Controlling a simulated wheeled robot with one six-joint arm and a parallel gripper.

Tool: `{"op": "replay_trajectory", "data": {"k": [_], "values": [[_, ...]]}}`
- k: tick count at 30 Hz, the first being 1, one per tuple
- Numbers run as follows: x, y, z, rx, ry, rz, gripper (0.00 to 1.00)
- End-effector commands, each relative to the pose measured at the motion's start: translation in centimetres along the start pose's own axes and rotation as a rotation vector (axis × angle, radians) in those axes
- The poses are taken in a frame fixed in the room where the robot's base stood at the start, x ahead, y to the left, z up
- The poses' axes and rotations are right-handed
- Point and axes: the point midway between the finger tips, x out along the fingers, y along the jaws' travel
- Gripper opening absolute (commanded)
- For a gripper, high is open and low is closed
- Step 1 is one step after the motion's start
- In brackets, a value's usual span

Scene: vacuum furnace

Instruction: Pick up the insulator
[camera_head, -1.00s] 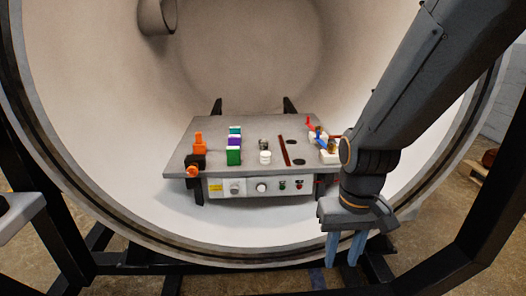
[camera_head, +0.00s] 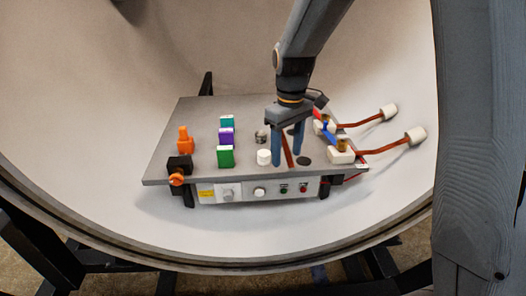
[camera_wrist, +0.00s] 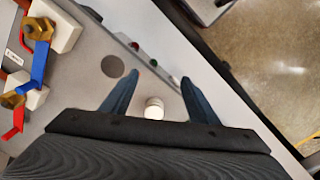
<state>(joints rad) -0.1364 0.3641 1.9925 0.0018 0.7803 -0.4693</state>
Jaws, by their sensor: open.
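A small white cylinder, which looks like the insulator (camera_head: 263,157), stands upright on the grey table, close to its front edge. My gripper (camera_head: 288,156) is open and points down, its blue fingers just to the right of the cylinder in the head view. In the wrist view the cylinder (camera_wrist: 154,109) shows between the two spread fingers (camera_wrist: 158,80), nearer to the palm than the fingertips are. No contact shows. The fingers hide part of the table behind them.
The table (camera_head: 205,183) stands inside a round chamber. Green (camera_head: 225,157), purple (camera_head: 227,136) and teal (camera_head: 227,121) blocks and orange parts (camera_head: 185,140) are on the left. A small metallic piece (camera_head: 261,136) stands behind the cylinder. Clamps with blue (camera_head: 323,123) handles and cables are on the right.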

Motion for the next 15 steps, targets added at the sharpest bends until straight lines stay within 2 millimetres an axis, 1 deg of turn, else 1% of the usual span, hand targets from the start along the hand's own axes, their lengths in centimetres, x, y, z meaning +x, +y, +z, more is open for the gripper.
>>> {"op": "replay_trajectory", "data": {"k": [1,3,6,9,11,15], "values": [[-0.7,0.1,-2.4,-0.068,-0.002,-0.001,0.54],[-1.1,0.1,-5.0,-0.156,-0.004,-0.002,0.54],[-1.5,0.0,-7.6,-0.247,-0.005,-0.002,0.54],[-1.6,-0.1,-9.0,-0.299,-0.007,-0.003,0.54],[-1.3,-0.2,-9.4,-0.313,-0.007,-0.003,0.54],[0.1,-0.3,-9.5,-0.318,-0.008,-0.004,0.54]]}}
